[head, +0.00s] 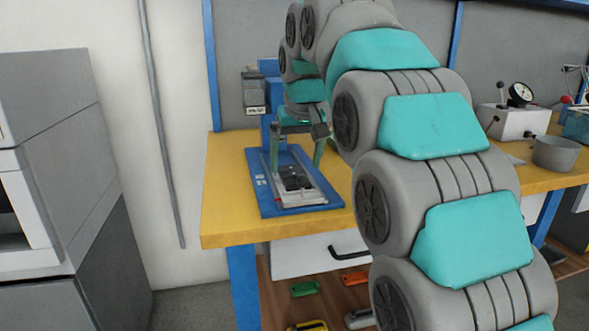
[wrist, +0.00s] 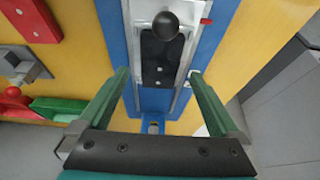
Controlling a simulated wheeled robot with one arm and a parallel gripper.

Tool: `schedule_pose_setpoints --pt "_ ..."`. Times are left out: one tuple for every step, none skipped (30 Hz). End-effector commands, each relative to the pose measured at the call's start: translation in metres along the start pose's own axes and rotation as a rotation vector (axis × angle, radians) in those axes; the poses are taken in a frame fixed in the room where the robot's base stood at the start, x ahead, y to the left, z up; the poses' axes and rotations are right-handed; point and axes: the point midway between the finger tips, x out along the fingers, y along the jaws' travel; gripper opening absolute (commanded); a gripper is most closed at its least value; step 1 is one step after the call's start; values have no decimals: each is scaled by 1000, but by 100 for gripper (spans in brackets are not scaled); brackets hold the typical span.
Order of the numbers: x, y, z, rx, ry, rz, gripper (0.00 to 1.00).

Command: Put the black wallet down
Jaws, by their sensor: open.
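A flat black piece with small pale dots, which looks like the black wallet (head: 296,178), lies in the light metal bed of the blue press (head: 264,196) on the yellow bench. In the wrist view the black piece (wrist: 161,62) lies between the pale rails, partly under a round black knob. My gripper (head: 297,148) is above the bed with its green fingers apart. In the wrist view my gripper (wrist: 159,76) is open, with a finger on either side of the bed and nothing held between them.
A grey pot (head: 555,153) and a white box with a gauge (head: 520,94) stand at the right on the bench. In the wrist view, red and green items (wrist: 60,107) lie at left. A grey cabinet (head: 60,160) stands left of the bench.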

Motion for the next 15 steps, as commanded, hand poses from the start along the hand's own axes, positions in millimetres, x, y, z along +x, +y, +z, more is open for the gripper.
schedule_pose_setpoints --pt "-8 0 -2 0 5 0 99" --pt "-12 0 -1 0 5 0 99" --pt "-19 0 -1 0 4 0 99" --pt "-24 0 -1 0 5 0 99" --pt "-28 0 -2 0 6 0 99" --pt "-33 0 -2 0 5 0 99" --pt "-37 0 -1 0 4 0 99" --pt "-42 0 -1 0 5 0 99" --pt "-47 0 -2 0 7 0 99" --pt "-50 0 -2 0 6 0 99" --pt "-53 0 -2 0 5 0 99" --pt "-57 0 -1 0 3 0 99" --pt "-60 0 -1 0 3 0 99" --pt "-62 0 -1 0 4 0 99" --pt "-66 0 -1 0 5 0 99"
